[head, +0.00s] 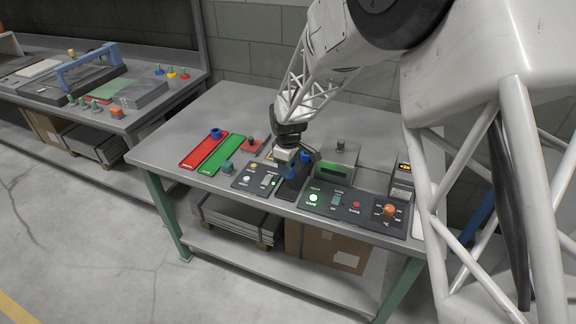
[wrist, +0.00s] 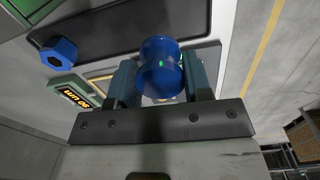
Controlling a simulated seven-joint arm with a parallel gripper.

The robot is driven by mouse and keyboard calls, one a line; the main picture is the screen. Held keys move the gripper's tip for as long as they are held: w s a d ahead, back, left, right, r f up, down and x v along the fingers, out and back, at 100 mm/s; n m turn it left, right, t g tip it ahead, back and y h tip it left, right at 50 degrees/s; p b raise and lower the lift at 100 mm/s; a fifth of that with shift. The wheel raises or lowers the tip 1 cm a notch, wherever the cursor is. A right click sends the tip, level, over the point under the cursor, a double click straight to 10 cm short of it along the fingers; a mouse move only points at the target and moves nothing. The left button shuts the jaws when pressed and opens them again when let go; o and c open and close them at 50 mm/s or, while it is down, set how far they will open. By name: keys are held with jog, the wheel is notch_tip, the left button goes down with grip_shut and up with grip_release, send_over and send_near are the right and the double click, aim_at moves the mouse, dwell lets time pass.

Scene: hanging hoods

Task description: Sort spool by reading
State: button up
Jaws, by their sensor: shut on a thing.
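My gripper (head: 287,158) is over the middle of the workbench, near a dark pad, and is shut on a blue spool (head: 288,173). In the wrist view the blue spool (wrist: 160,68) sits between the two teal fingers of my gripper (wrist: 160,85). A red strip (head: 202,152) and a green strip (head: 220,155) lie to the left. A blue piece (head: 216,132) stands at the red strip's far end, and a teal piece (head: 227,168) stands near the green strip's near end. A boxy meter (head: 336,170) has a green-framed display (wrist: 72,97); its orange digits are not clearly legible.
Control panels (head: 257,178) with buttons line the bench front; another (head: 354,203) has a lit green button and an orange knob. A blue hexagonal piece (head: 305,157) is close right of my gripper. The bench's back left is clear.

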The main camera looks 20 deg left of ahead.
jog(key=shift+w+a+r, duration=0.1)
jog(key=shift+w+a, duration=0.2)
jog(key=shift+a, duration=0.5)
jog(key=w+a, duration=0.1)
jog(key=a, duration=0.3)
jog(key=w+a+r, duration=0.1)
jog(key=a, duration=0.4)
jog(key=w+a, duration=0.1)
jog(key=a, duration=0.3)
jog(key=shift+w+a+r, duration=0.2)
jog(key=shift+a+r, duration=0.05)
jog(key=shift+r, duration=0.1)
jog(key=a+r+m, duration=0.1)
jog(key=a, duration=1.3)
jog(key=shift+w+a, duration=0.25)
jog(key=shift+a, duration=0.15)
jog(key=shift+f, duration=0.2)
jog(key=shift+f, duration=3.2)
jog(key=shift+f, duration=0.55)
